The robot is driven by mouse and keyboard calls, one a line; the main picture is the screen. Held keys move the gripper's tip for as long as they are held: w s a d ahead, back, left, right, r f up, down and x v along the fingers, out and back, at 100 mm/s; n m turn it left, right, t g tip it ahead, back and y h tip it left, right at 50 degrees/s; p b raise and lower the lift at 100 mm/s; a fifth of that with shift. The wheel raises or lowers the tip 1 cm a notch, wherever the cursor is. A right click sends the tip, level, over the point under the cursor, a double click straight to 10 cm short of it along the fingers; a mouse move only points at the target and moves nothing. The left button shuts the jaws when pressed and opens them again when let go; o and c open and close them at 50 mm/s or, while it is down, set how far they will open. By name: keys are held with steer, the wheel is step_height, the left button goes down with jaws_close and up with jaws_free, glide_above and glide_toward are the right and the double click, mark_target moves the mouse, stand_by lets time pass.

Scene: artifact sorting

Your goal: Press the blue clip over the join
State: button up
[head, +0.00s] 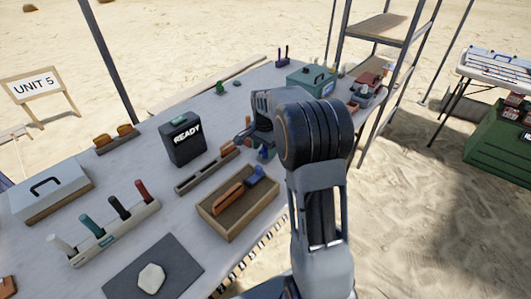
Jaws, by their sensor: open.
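My gripper (252,140) reaches down over the table's right-hand middle. It is open, but its fingertips are small and partly hidden by my own arm. A small blue piece (267,154) shows just below it; I cannot tell whether this is the clip or whether the gripper touches it. Another blue item (254,174) lies in a shallow wooden tray (230,229), beside an orange-brown piece (228,199). A dark slotted rail (198,181) lies left of the gripper. I cannot make out the join.
A rack (118,238) of coloured-handled tools, a grey case (50,193) and a dark mat (180,257) with a pale stone (151,277) are nearer. A teal box (307,83) stands farther back.

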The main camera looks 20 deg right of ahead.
steer(key=shift+f, duration=0.65)
steer(key=c, duration=1)
steer(key=shift+r, duration=0.15)
